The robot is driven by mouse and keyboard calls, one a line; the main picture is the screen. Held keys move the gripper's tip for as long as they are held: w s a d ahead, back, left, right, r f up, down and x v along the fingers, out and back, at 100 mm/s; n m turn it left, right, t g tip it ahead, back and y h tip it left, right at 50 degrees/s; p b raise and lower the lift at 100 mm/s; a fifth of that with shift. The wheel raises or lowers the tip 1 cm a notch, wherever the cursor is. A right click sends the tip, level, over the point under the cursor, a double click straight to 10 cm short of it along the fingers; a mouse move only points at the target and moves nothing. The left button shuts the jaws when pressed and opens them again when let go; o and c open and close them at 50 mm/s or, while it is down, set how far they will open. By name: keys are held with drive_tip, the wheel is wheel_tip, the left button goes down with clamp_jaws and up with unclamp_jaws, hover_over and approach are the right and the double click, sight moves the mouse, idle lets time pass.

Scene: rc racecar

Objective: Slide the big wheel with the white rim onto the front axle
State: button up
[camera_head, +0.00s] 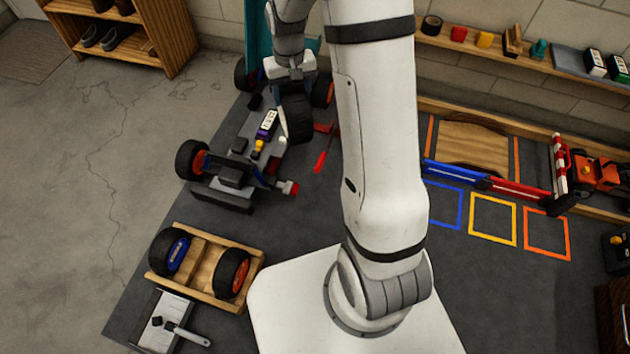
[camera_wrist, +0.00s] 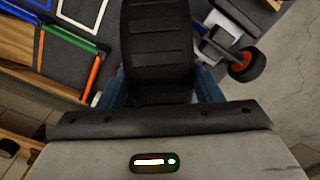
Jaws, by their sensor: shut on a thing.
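My gripper (camera_head: 294,88) is shut on a big black wheel (camera_head: 298,118) and holds it upright over the far part of the car. A thin pale edge shows on the wheel's left side; its rim face is mostly hidden. In the wrist view, the wheel's tread (camera_wrist: 158,50) fills the space between the fingers (camera_wrist: 160,88). The racecar (camera_head: 245,165) has an orange-rimmed wheel (camera_head: 192,160) at the left of its near axle. The near axle's right end (camera_head: 288,187) is bare, with a pale and red tip. I take this as the front axle. The held wheel is apart from it.
A wooden tray (camera_head: 205,298) at the lower left holds a blue-rimmed wheel (camera_head: 170,250) and an orange-rimmed wheel (camera_head: 233,272). A red tool (camera_head: 322,160) lies right of the car. Colored squares (camera_head: 492,220) mark the mat at right. My arm hides the middle.

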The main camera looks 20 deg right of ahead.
drive_tip(key=s+d+f+m+b, duration=0.1)
drive_tip(key=s+f+m, duration=0.1)
drive_tip(key=f, duration=1)
drive_tip(key=s+d+f+m+b, duration=0.1)
drive_tip(key=s+d+f+m, duration=0.1)
drive_tip(key=f, duration=1.1)
drive_tip(key=s+d+f+m+b, duration=0.1)
drive_tip(key=s+f+m+b, duration=0.1)
drive_tip(key=f, duration=1.1)
drive_tip(key=shift+s+d+f+m, duration=0.15)
drive_tip(key=shift+s+d+m, duration=0.1)
drive_tip(key=shift+m, duration=0.35)
drive_tip(key=shift+a+p, duration=0.15)
drive_tip(key=shift+p, duration=0.4)
drive_tip(key=w+a+p, duration=0.1)
drive_tip(key=a+p, duration=0.1)
drive_tip(key=p, duration=0.1)
drive_tip(key=w+a+p, duration=0.2)
drive_tip(key=p, duration=0.1)
drive_tip(key=shift+w+a, duration=0.25)
drive_tip(key=shift+a, duration=0.05)
drive_tip(key=shift+b, duration=0.55)
